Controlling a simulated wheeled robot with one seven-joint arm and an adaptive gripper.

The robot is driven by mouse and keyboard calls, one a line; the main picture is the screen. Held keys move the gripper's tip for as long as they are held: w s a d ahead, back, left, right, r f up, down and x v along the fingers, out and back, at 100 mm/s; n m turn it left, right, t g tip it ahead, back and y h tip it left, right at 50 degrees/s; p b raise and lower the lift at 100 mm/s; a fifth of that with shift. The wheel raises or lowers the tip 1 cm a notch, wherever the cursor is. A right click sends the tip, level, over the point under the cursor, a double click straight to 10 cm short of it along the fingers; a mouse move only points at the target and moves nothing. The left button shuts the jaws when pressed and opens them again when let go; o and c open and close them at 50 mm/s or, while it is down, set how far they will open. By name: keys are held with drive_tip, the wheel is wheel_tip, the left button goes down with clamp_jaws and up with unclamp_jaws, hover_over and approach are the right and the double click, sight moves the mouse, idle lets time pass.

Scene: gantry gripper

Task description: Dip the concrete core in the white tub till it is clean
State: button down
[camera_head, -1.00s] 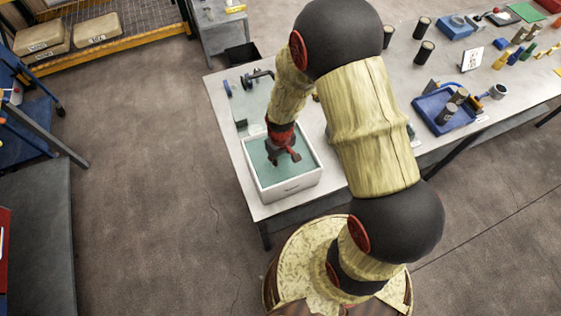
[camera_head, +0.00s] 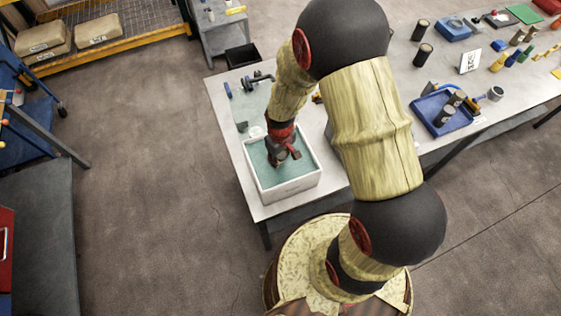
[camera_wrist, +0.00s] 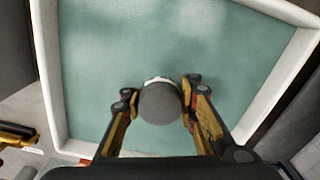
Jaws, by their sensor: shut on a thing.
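The white tub (camera_head: 291,187) stands on the near left end of the grey table and holds greenish water (camera_head: 265,176). My gripper (camera_head: 281,157) points down over the tub. In the wrist view my gripper (camera_wrist: 160,108) is shut on the concrete core (camera_wrist: 160,104), a grey cylinder seen from its end, between the two fingers. A pale patch shows at the core's far edge. The core's lower part is hidden, and I cannot tell how deep it sits in the water. The tub's white rim (camera_wrist: 48,75) surrounds the water in the wrist view.
A blue tray (camera_head: 432,128) with dark cylinders lies to the right on the table (camera_head: 385,95). More dark cylinders (camera_head: 422,54) stand behind it. Dark fittings (camera_head: 257,78) lie behind the tub. A white card (camera_head: 470,61) stands farther right.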

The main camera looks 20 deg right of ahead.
drive_tip(key=shift+r+p, duration=3.8)
drive_tip(key=shift+r, duration=2.15)
drive_tip(key=shift+f, duration=0.1)
